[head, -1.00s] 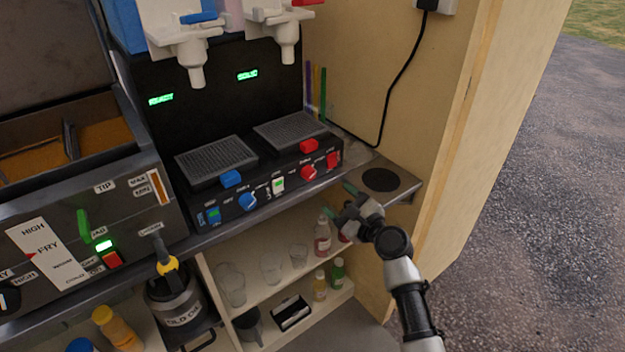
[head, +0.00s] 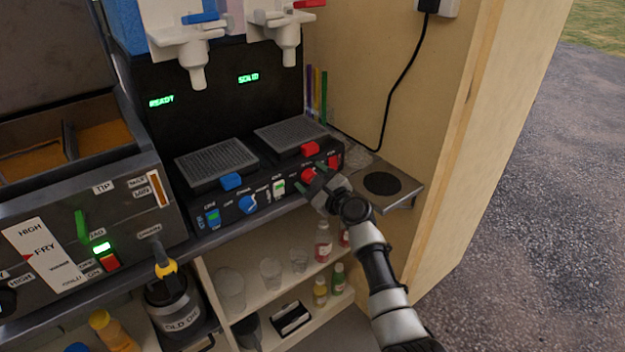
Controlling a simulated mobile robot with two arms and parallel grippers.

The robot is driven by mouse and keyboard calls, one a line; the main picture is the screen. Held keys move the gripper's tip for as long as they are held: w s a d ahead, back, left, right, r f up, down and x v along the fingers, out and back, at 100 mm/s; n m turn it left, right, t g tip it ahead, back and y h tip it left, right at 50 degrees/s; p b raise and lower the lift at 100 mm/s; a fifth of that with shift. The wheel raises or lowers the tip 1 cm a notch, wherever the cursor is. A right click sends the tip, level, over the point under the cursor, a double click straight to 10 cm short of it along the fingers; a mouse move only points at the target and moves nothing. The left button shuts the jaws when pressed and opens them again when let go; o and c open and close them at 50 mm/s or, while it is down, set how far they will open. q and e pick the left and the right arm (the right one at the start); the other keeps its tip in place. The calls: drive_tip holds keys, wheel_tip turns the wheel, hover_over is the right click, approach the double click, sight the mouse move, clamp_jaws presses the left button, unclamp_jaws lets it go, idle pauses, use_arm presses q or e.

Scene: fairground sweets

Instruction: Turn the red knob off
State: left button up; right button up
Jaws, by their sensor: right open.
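The red knob (head: 307,174) is on the right part of the black front panel (head: 268,205) of the slush machine. My right gripper (head: 312,178) is open right in front of it, with its green-tipped fingers near the knob's sides. The gripper partly hides the knob, so I cannot tell whether the fingers touch it or which way it points. A blue knob (head: 247,204) sits further left on the same panel. My left gripper is not in view.
A red switch (head: 334,160) and a red block (head: 309,148) are close to the gripper. A counter with a dark round pad (head: 381,184) lies right of it. Bottles (head: 322,242) and glasses stand on shelves below. The fryer (head: 75,225) is at left.

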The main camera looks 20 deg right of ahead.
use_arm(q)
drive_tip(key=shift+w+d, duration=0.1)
use_arm(e)
drive_tip(key=c, duration=0.9)
